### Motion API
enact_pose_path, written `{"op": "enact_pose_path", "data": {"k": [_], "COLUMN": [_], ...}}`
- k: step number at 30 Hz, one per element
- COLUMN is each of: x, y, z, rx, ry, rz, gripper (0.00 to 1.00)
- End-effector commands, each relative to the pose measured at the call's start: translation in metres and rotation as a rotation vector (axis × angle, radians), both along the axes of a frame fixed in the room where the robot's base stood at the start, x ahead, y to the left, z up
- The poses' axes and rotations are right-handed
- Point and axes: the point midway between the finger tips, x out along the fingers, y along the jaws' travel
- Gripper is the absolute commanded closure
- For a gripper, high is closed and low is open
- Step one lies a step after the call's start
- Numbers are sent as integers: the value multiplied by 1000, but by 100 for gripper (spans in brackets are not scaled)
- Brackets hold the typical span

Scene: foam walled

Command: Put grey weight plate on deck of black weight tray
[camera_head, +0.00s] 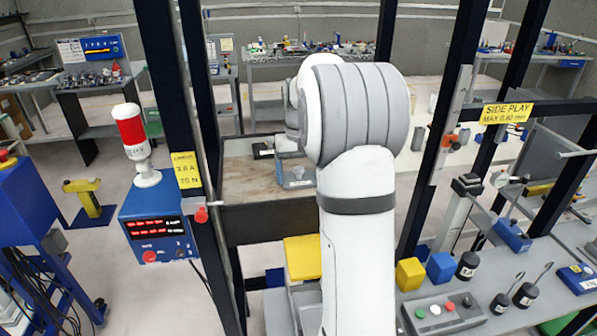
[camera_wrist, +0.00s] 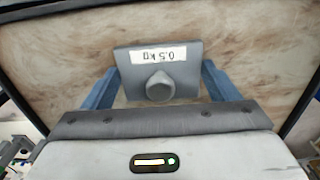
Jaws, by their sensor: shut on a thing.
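The grey weight plate (camera_wrist: 190,75), with a knob and a white "0.5 kg" label seen upside down, sits between the blue fingers of my gripper (camera_wrist: 160,80) in the wrist view. My gripper is shut on it. In the head view the plate (camera_head: 297,178) shows as a grey-blue shape over the brown marbled bench top, partly behind my arm. I cannot tell whether it touches the surface.
The marbled bench top (camera_head: 250,178) is mostly bare on the left. Dark posts (camera_head: 176,80) frame it on both sides. A blue box with a red-and-white lamp (camera_head: 131,125) stands left. A grey bench at right holds yellow and blue cubes (camera_head: 440,268) and black weights.

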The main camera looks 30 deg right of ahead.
Motion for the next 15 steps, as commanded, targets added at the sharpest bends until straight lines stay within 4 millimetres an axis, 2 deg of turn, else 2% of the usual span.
{"op": "enact_pose_path", "data": {"k": [7,8,13,15], "x": [0,0,0,0], "y": [-1,-1,-1,-1], "z": [-3,-2,-2,-2], "rx": [-1,0,0,0], "ry": [-2,0,0,0], "rz": [-1,-1,-1,-2], "gripper": [58,16,2,0]}}
